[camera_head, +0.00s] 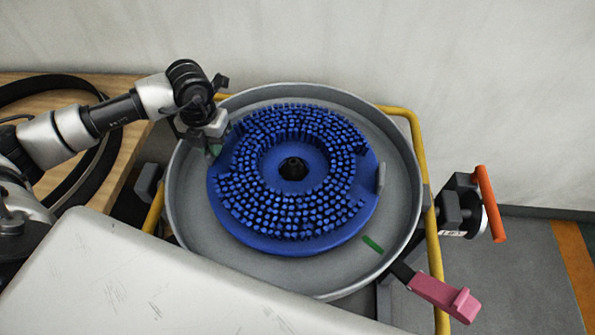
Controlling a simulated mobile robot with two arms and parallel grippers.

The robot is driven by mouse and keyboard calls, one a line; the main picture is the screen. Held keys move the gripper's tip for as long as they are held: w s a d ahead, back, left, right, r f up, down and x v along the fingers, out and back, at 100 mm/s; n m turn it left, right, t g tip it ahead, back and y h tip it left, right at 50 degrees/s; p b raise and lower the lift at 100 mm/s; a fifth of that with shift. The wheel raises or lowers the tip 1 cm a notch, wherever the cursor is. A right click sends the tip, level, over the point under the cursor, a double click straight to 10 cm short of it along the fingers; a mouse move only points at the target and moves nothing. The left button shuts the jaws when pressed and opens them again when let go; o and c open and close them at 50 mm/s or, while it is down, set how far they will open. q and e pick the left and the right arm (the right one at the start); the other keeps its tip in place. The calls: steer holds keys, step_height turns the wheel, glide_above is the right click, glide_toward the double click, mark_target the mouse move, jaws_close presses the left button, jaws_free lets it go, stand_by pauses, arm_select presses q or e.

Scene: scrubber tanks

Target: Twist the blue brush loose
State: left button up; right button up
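The blue brush (293,247) is a round disc with rings of short blue bristles facing up and a black hub (293,168) in its middle. It lies in a round grey pan (402,205). A small grey tab (381,177) stands at the brush's right edge. My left gripper (213,150) reaches down over the pan's rim to the brush's upper left edge. Its fingers are small and partly hidden, so I cannot tell whether they hold the edge or only stand beside it. My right gripper is not in view.
A yellow tube frame (428,215) surrounds the pan. A pink lever (445,297) sticks out at lower right, near a green mark (373,244) in the pan. An orange handle (490,204) stands at right. A wooden table (60,97) with a black hoop is at left.

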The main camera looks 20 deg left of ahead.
arm_select(q)
steer(key=o, duration=0.5)
steer(key=shift+o, duration=0.2)
steer(key=shift+a+f, duration=0.1)
steer(key=shift+f, duration=0.05)
step_height(320, 180, up, 11)
stand_by(0.5)
